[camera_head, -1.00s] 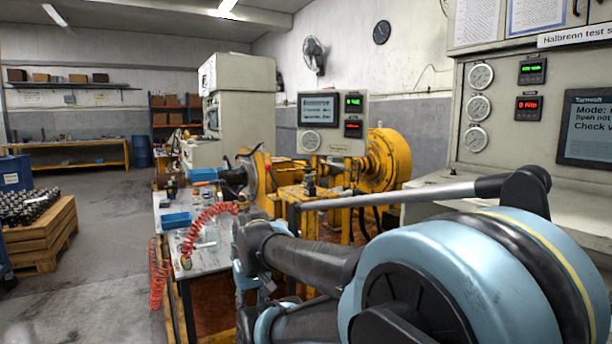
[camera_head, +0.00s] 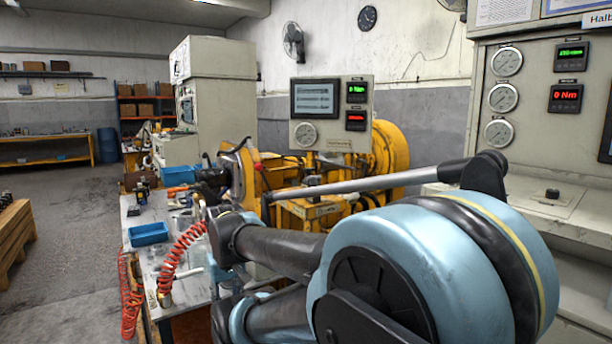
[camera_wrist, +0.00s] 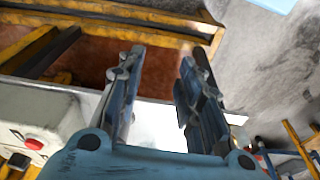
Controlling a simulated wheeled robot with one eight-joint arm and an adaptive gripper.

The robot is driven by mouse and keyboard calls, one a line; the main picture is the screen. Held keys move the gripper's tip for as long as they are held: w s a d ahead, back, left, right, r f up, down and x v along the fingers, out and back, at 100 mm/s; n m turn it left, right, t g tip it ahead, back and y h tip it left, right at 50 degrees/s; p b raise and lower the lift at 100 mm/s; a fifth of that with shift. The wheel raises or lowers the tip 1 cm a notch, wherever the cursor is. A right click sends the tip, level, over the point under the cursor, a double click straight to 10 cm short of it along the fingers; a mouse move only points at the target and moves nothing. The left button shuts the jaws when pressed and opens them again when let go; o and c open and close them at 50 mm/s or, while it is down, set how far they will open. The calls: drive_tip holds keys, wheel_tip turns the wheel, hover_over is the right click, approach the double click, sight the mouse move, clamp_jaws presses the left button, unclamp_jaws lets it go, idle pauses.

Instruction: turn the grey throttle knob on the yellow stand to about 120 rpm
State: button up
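The yellow stand (camera_head: 322,209) is in the middle of the head view, behind my arm. A grey panel (camera_head: 330,142) above it carries a screen, a round gauge and green and red readouts. The green one seems to read 0 Nm; I cannot make out an rpm value. I cannot make out the grey throttle knob for certain; a small dark part (camera_head: 312,181) on top of the stand is partly covered by my arm. In the wrist view my gripper (camera_wrist: 162,52) has its two fingers apart with nothing between them. It points down past a pale surface, away from the panel.
A workbench (camera_head: 190,285) with blue trays (camera_head: 148,234) and a red coiled hose (camera_head: 180,258) is left of my arm. A grey test console (camera_head: 535,140) with gauges stands at right. In the wrist view a red button (camera_wrist: 34,144) is at lower left.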

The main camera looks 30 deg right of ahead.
drive_tip(key=shift+w, duration=0.25)
drive_tip(key=shift+o, duration=1.3)
drive_tip(key=shift+s+d+r, duration=0.1)
drive_tip(key=shift+d+r, duration=0.1)
drive_tip(key=shift+r, duration=0.85)
drive_tip(key=w+d+r+m, duration=0.3)
drive_tip(key=w+r, duration=0.2)
drive_tip(key=r, duration=0.2)
drive_tip(key=w+d+r+m, duration=0.3)
drive_tip(key=w+r, duration=0.1)
drive_tip(key=r, duration=0.4)
wheel_tip(320, 180, up, 25)
drive_tip(key=m+g, duration=0.2)
drive_tip(key=m, duration=1.2)
hover_over(313, 179)
drive_tip(key=w, duration=0.1)
drive_tip(key=f, duration=1.7)
drive_tip(key=shift+w+d, duration=0.1)
drive_tip(key=shift+d, duration=0.25)
